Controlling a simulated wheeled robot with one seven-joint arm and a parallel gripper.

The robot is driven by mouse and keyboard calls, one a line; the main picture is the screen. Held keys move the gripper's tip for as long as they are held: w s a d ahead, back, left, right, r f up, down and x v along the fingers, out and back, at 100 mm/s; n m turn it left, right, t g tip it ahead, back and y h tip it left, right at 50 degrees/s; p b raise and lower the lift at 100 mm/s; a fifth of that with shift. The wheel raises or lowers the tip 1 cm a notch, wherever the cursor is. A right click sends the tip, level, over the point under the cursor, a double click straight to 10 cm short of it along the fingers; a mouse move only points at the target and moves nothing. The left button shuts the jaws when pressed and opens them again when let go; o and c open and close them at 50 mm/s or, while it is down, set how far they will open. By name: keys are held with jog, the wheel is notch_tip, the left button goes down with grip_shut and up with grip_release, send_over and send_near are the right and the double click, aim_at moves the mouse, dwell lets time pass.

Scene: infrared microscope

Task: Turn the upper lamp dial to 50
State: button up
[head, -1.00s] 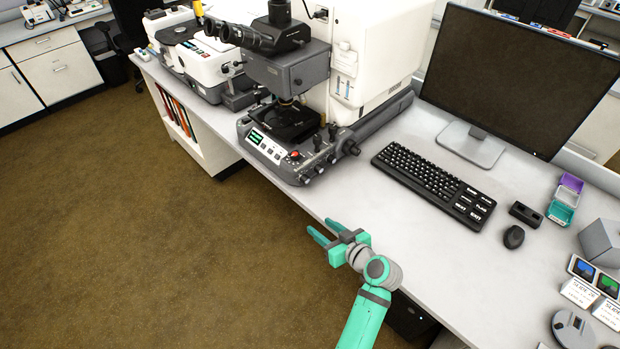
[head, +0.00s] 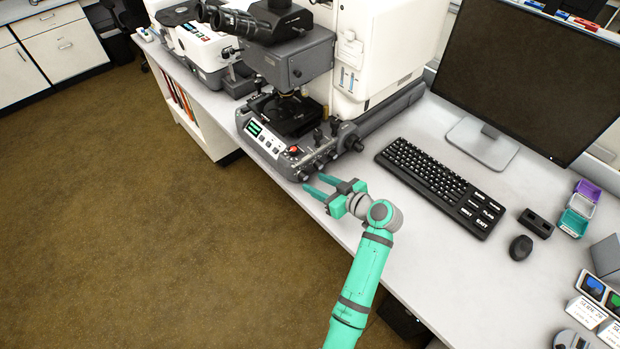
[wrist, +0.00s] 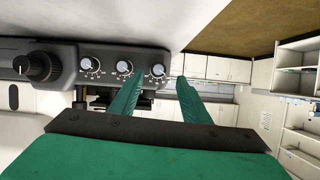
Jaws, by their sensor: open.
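The microscope (head: 290,130) stands on the bench, with small knobs along the right side of its dark base. In the wrist view that base (wrist: 110,52) carries a row of white-marked dials: a left dial (wrist: 90,65), a middle dial (wrist: 124,68) and a right dial (wrist: 158,70). I cannot read their labels or tell which is the upper lamp dial. My gripper (head: 313,182) is open and empty, just in front of the base near the bench edge. In the wrist view its fingertips (wrist: 160,76) appear around the right dial; contact cannot be told.
A large black focus knob (wrist: 38,67) sits beside the dials. A keyboard (head: 440,185), mouse (head: 521,248) and monitor (head: 530,75) are to the right on the bench (head: 440,270). The floor left of the bench is clear.

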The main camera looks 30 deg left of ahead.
aim_at(306, 177)
jog(key=x, duration=0.4)
jog(key=shift+w+a+f, duration=0.2)
jog(key=shift+w+a, duration=0.1)
jog(key=shift+a, duration=0.2)
jog(key=shift+c, duration=0.6)
jog(key=c, duration=0.9)
